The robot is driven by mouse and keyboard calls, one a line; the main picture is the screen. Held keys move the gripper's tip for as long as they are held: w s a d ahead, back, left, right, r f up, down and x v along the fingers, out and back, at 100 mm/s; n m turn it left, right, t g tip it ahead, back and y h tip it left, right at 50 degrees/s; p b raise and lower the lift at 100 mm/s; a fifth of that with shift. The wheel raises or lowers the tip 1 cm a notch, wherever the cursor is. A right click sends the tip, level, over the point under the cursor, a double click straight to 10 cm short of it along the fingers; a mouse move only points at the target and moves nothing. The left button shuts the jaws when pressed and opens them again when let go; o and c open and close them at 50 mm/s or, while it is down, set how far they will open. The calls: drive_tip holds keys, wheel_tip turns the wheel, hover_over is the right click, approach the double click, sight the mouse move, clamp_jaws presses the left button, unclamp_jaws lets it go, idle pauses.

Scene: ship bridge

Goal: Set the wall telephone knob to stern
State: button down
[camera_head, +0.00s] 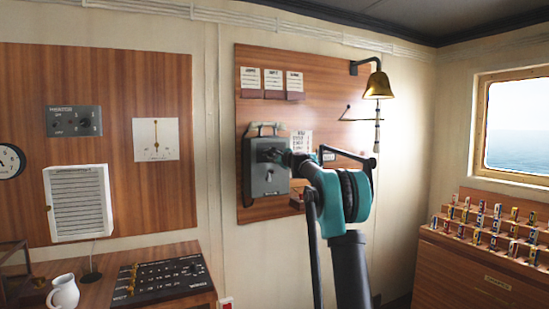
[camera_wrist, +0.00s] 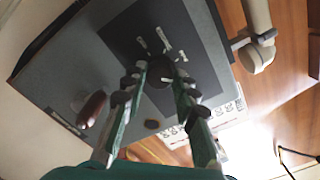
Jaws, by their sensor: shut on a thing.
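The wall telephone (camera_head: 256,186) is a grey box on the wooden wall panel, with a pale handset (camera_head: 266,127) on top. My gripper (camera_head: 278,156) is at its front face and hides the knob in the head view. In the wrist view, the telephone's grey face (camera_wrist: 75,65) has a darker square plate (camera_wrist: 125,38) with white marks. The dark round knob (camera_wrist: 159,78) sits between the fingertips of my gripper (camera_wrist: 160,76), which are shut on it. I cannot read which mark the knob points to. The handset also shows in the wrist view (camera_wrist: 257,52).
A brown handle (camera_wrist: 92,108) sticks out of the telephone's face beside my left finger. Paper cards (camera_head: 272,80) are above the telephone. A console (camera_head: 158,280) stands at lower left, and a rack cabinet (camera_head: 480,265) at right.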

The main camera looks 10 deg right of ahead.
drive_tip(key=shift+d, duration=0.1)
idle(0.3)
drive_tip(key=c, duration=1.2)
unclamp_jaws()
drive_tip(key=v, duration=1.2)
